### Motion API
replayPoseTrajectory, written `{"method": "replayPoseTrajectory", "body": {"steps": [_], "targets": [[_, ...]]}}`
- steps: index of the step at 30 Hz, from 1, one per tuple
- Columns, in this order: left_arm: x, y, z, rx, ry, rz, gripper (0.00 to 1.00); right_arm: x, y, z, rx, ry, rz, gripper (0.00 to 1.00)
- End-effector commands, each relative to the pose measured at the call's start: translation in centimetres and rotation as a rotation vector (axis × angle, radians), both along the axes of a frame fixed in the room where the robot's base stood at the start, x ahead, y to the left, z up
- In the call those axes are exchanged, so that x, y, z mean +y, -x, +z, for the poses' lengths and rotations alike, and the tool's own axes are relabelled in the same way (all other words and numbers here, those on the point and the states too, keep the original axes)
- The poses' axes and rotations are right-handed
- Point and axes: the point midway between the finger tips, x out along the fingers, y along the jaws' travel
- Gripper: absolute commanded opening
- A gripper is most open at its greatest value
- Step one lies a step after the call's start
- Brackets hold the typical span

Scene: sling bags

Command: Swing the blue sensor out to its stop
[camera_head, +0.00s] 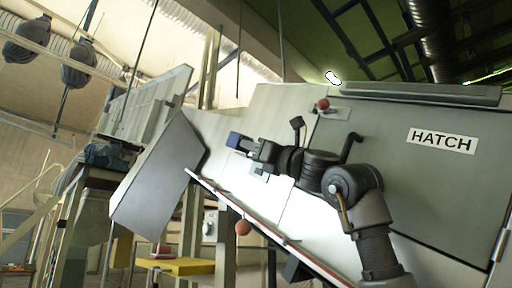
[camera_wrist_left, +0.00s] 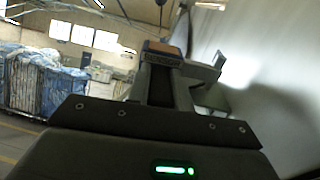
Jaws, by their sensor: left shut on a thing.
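The blue sensor (camera_head: 234,139) is a small blue block on the pale side of a large grey panelled body, left of the hatch (camera_head: 405,170). My left gripper (camera_head: 245,144) is at the sensor and shut on it. The jaws cover part of the sensor, and its mount is hidden. In the left wrist view my gripper (camera_wrist_left: 178,62) points away from the camera beside a pale wall; a small block with a brown top and blue-grey front (camera_wrist_left: 162,48) shows at its tip. My right gripper is in neither view.
The hatch carries a red knob (camera_head: 322,104) and a black bent handle (camera_head: 352,146). A grey flap (camera_head: 158,178) stands out at left, and an orange ball (camera_head: 243,227) hangs below the ledge. A yellow platform (camera_head: 182,266) is lower down. Blue bins (camera_wrist_left: 50,84) stand at left.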

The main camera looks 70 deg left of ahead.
Motion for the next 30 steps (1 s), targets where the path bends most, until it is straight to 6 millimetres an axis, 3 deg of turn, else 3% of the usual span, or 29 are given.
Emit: {"method": "replayPoseTrajectory", "body": {"steps": [3, 4, 8, 19, 30], "targets": [[-0.1, -0.1, 0.3, 0.005, -0.007, -0.001, 0.00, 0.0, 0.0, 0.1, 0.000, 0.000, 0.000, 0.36], [-0.2, -0.1, 0.3, 0.005, -0.008, -0.001, 0.26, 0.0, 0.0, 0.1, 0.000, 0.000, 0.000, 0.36], [-0.1, -0.1, 0.3, 0.004, -0.006, -0.001, 0.43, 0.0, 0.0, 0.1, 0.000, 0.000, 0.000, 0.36], [-0.6, -0.5, -0.3, 0.003, -0.005, -0.004, 0.44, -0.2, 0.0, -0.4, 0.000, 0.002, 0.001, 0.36], [-4.9, -2.8, -3.1, 0.004, -0.005, -0.005, 0.44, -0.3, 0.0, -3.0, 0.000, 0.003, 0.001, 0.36]]}}
